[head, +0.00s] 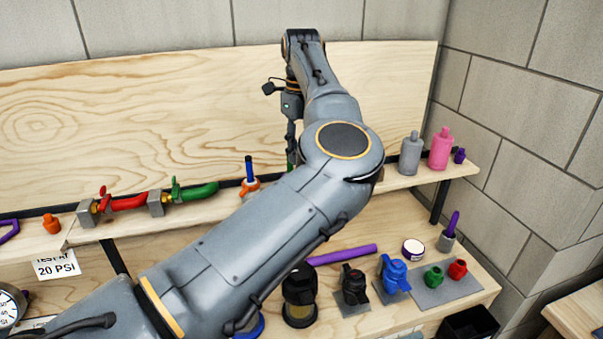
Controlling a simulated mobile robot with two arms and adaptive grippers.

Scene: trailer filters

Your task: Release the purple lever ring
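A purple angular loop (9,230) is cut off by the left picture edge, on the shelf; it may be the lever ring, but I cannot tell for certain. My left arm crosses the picture from the lower left, bends at the elbow and reaches to the back board. My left gripper (291,135) hangs down there near the shelf, far to the right of the purple loop. Its fingertips are mostly hidden behind my arm, so its opening and any contents do not show. My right gripper is not in view.
The shelf (222,205) bears red-handled (128,203) and green-handled valves (196,192), plus grey (411,153) and pink bottles (440,148). Below lie a purple tube (342,254), a blue fitting (394,270) and a grey cup (446,240) with a purple stick. A block wall bounds the right.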

